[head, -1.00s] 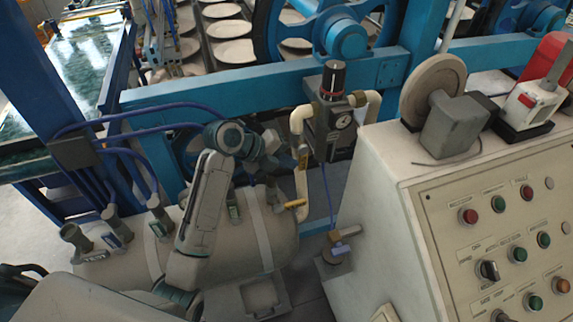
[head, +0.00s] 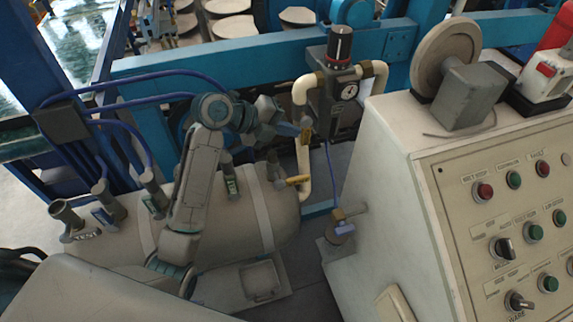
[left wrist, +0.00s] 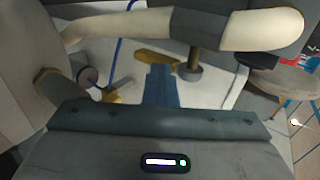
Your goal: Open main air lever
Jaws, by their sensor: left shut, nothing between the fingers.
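A cream air pipe (head: 302,155) runs beside the regulator. It carries a small yellow lever (head: 306,133) high up and a second yellow lever (head: 298,180) lower down near the tank. I cannot tell from a label which is the main air lever. My left gripper (head: 299,130) is shut and empty, with its tips close to the upper lever; contact is unclear. In the left wrist view the blue shut fingers (left wrist: 161,72) point at a yellow lever (left wrist: 155,58) just past their tips. The cream pipe (left wrist: 120,28) crosses above. My right gripper is out of view.
A regulator with a gauge (head: 342,90) stands behind the pipe. A grey-beige tank (head: 240,225) lies under my left arm. A control cabinet (head: 375,190) stands at the right. A blue-handled valve (head: 341,230) sits low beside it. A blue beam (head: 240,62) runs behind.

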